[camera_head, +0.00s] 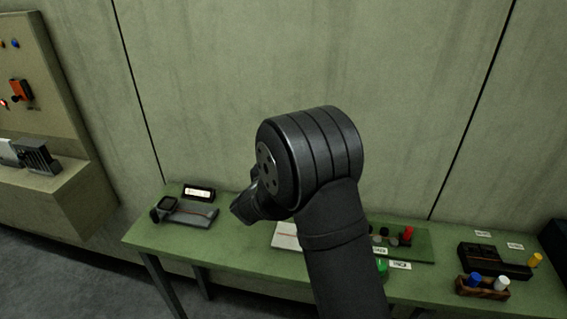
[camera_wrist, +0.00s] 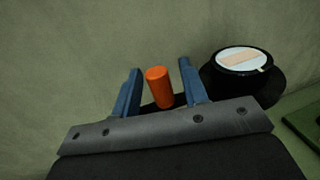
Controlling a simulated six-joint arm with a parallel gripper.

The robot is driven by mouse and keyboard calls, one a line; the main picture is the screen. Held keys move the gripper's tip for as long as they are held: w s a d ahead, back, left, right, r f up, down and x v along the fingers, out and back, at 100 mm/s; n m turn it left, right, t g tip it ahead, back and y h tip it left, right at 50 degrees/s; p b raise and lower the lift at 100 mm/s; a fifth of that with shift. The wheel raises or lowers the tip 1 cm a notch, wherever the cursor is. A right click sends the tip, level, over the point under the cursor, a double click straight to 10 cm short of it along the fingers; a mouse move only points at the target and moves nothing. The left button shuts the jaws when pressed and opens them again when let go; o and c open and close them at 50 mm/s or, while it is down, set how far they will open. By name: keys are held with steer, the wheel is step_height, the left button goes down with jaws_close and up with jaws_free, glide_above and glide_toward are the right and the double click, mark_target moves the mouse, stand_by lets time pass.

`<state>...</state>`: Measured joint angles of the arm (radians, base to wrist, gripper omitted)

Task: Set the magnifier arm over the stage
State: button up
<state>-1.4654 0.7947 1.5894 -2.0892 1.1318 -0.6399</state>
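In the wrist view, an orange cylindrical handle (camera_wrist: 159,88) stands between the blue fingers of my gripper (camera_wrist: 160,80). The fingers are open, with a visible gap on each side of the handle. Right of the right finger is a round black-rimmed magnifier head (camera_wrist: 243,61), its pale disc crossed by a beige strip. A dark part runs behind the fingers towards it; how it joins the handle is partly hidden. In the head view my arm covers the gripper and handle. A whitish plate (camera_head: 285,236) shows partly beside my arm; I cannot tell whether it is the stage.
The green bench (camera_head: 240,247) carries a grey device with a black ring (camera_head: 163,208) and a small lit sign (camera_head: 198,193) at left. Right of my arm are a green board (camera_head: 421,243), a black box (camera_head: 492,260) and a wooden holder (camera_head: 482,289). A wall stands close behind.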

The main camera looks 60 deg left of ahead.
jaws_close()
steer(key=shift+s+d+h, duration=0.1)
steer(key=shift+s+h, duration=0.1)
steer(key=shift+h, duration=0.1)
steer(key=shift+s+d+m+t+h, duration=0.4)
steer(key=shift+s+m+h, duration=0.4)
steer(key=shift+m+h, duration=0.85)
steer(key=shift+s+d+m+t+h, duration=0.2)
steer(key=shift+s+m+t+h, duration=0.5)
steer(key=shift+h, duration=1.6)
steer(key=shift+s+d+m+t+h, duration=0.25)
steer(key=shift+s+m+h, duration=0.6)
steer(key=shift+m+h, duration=1)
steer(key=shift+h, duration=0.3)
jaws_free()
